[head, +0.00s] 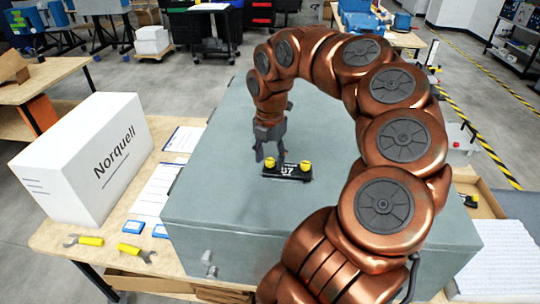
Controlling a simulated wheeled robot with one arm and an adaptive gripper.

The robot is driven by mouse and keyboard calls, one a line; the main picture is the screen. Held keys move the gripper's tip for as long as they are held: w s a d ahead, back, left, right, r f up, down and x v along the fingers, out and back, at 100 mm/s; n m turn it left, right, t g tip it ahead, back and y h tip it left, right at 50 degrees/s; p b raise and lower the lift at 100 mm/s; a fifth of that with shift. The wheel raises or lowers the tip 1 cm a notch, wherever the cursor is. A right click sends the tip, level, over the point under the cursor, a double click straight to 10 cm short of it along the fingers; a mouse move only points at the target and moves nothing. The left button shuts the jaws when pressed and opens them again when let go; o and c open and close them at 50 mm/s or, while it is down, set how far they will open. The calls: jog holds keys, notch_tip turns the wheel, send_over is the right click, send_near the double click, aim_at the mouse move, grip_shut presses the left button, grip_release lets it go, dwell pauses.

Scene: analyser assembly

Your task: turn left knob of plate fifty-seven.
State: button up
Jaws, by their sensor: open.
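A small black plate (287,173) lies on top of a grey metal box, with a white label whose number is too small to read surely; its last digit looks like 7. Its left yellow knob (270,162) and right yellow knob (305,166) stand on its upper side. My gripper (270,157) points down at the left knob and is open. One finger shows to the left of this knob and the other to its right, close to the plate. I cannot tell whether either finger touches the knob.
The grey box (205,180) stands on a wooden table (50,240), its top otherwise clear. My arm arches over the box's right side.

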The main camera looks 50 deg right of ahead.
grip_shut()
dwell(0.4)
jog(key=shift+m+b, duration=0.3)
jog(key=shift+b, duration=0.25)
